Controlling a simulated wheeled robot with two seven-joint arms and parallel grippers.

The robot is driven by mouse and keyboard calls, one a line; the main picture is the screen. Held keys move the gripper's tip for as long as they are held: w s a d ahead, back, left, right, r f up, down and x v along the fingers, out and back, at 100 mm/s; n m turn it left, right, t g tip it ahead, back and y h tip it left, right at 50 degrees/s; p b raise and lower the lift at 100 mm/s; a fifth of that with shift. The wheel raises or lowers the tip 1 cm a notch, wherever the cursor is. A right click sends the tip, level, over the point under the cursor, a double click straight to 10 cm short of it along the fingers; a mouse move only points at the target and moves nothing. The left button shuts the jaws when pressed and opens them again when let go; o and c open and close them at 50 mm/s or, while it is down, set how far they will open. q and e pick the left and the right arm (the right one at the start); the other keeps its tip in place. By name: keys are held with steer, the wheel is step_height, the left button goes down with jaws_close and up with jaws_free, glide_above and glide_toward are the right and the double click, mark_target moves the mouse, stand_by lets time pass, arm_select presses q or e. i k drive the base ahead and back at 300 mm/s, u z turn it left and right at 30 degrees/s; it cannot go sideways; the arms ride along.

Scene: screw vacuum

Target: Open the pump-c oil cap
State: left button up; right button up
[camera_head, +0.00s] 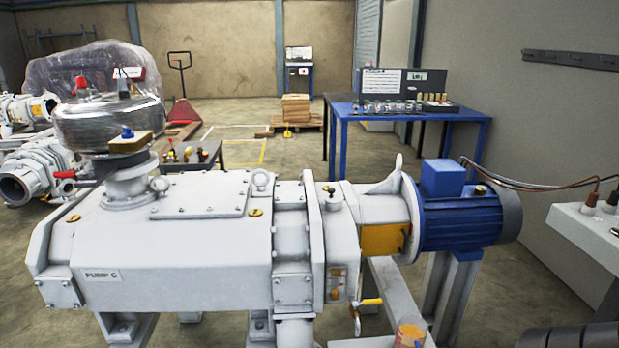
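A large white pump (170,243) with a "PUMP C" label (103,276) fills the foreground. Several brass-coloured caps sit on it. One cap (255,212) is on top right of centre, one (73,218) is on the top left edge, and one (328,189) is on the gearbox section beside the blue motor (465,214). All look seated. None is marked, so I cannot tell which is the oil cap.
A yellow-handled valve (366,303) and an orange-topped container (409,334) are at the pump's lower right. A blue workbench (402,115) with small parts stands behind. A white cabinet (590,232) with cables is at right. Floor between pump and bench is mostly clear.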

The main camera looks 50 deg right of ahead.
mark_target(334, 199)
steer(key=z, duration=0.85)
steer(key=i, duration=0.95)
steer(key=z, duration=1.05)
